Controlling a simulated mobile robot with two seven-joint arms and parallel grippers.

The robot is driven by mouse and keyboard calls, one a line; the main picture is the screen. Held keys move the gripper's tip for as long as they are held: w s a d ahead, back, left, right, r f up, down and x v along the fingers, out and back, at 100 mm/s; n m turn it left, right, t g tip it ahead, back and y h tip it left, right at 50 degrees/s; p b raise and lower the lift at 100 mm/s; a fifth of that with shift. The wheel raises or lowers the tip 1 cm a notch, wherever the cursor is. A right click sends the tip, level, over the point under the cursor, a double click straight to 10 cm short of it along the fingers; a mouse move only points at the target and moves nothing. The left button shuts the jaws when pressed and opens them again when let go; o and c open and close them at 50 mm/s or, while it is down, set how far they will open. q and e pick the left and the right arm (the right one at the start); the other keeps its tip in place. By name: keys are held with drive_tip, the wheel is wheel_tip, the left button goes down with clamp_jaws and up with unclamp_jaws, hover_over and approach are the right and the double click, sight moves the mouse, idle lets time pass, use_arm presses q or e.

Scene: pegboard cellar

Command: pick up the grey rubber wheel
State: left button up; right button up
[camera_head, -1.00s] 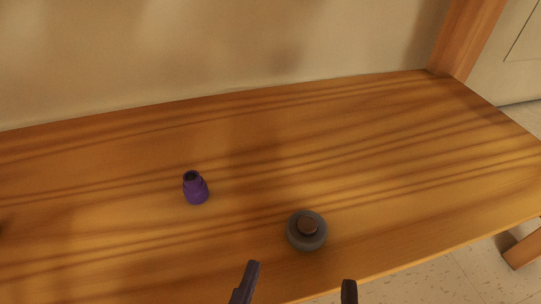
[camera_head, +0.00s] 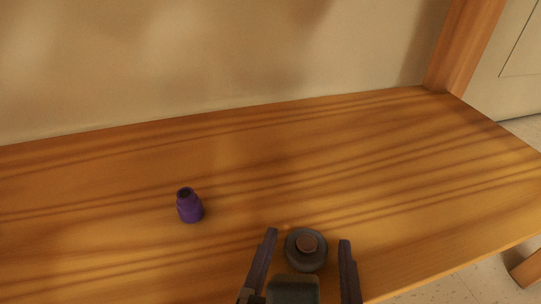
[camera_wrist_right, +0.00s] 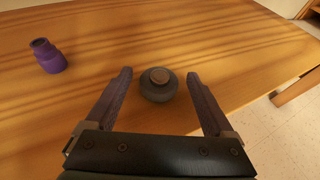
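The grey rubber wheel (camera_head: 306,262) lies flat on the wooden table near its front edge, with a brown hub on top. It also shows in the right wrist view (camera_wrist_right: 158,92), just ahead of the fingertips' midline. My right gripper (camera_head: 308,240) is open, with one finger on either side of the wheel in the head view. In the right wrist view the gripper (camera_wrist_right: 158,76) is empty, its fingers apart from the wheel. Their height above the table is hard to tell. My left gripper is in neither view.
A small purple bottle-like object (camera_head: 189,206) stands to the left of the wheel and also shows in the right wrist view (camera_wrist_right: 48,56). The wooden table (camera_head: 400,170) is otherwise clear. A wall (camera_head: 200,60) runs behind it, and a wooden post (camera_head: 463,45) stands at the back right.

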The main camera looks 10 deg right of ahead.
drive_tip(key=c, duration=1.3)
